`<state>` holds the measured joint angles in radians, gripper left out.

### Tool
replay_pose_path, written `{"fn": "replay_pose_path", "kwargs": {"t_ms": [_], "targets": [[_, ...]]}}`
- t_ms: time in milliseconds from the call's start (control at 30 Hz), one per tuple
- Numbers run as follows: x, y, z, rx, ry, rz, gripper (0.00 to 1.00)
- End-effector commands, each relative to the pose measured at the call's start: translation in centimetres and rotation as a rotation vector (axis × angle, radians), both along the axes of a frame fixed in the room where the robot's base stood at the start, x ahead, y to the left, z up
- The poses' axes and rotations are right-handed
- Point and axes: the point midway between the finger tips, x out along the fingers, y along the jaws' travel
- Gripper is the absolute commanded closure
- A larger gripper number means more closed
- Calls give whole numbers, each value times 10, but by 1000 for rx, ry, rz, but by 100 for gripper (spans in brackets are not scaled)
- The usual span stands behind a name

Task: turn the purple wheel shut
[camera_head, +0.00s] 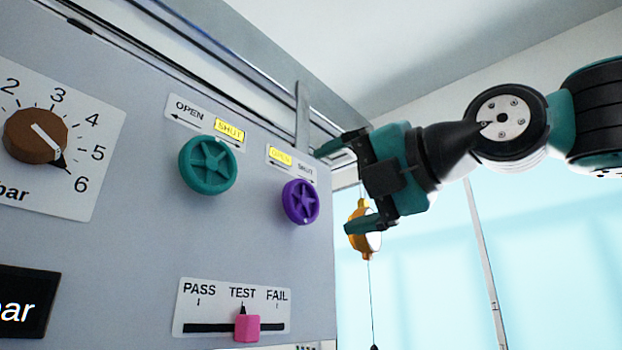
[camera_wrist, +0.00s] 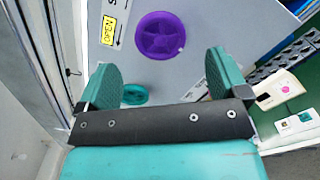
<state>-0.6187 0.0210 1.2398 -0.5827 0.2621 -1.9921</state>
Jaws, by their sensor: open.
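The purple wheel (camera_head: 300,202) is a round handwheel with a star-shaped centre on the grey panel, right of the teal wheel (camera_head: 208,165). Its label (camera_head: 291,164) reads OPEN and SHUT, with OPEN lit yellow. My gripper (camera_head: 335,187) is open and empty, to the right of the purple wheel and apart from it. In the wrist view the purple wheel (camera_wrist: 161,35) lies ahead of the two teal fingers (camera_wrist: 164,82), roughly centred between them and beyond their tips. Nothing is between the fingers.
The teal wheel's label lights SHUT. A brown knob (camera_head: 36,135) with a dial sits at the left. A pink slider (camera_head: 247,327) stands near TEST below the wheels. A yellow object (camera_head: 363,240) hangs on a cord behind my gripper. A rail runs above the panel.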

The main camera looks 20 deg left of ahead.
Motion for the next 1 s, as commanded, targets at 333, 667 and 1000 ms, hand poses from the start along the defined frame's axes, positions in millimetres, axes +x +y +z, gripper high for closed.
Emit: {"fn": "replay_pose_path", "kwargs": {"t_ms": [333,667,1000], "targets": [[20,49,2,0,2,1,8],[22,53,0,1,1,-1,8],[23,53,0,1,2,-1,57]]}}
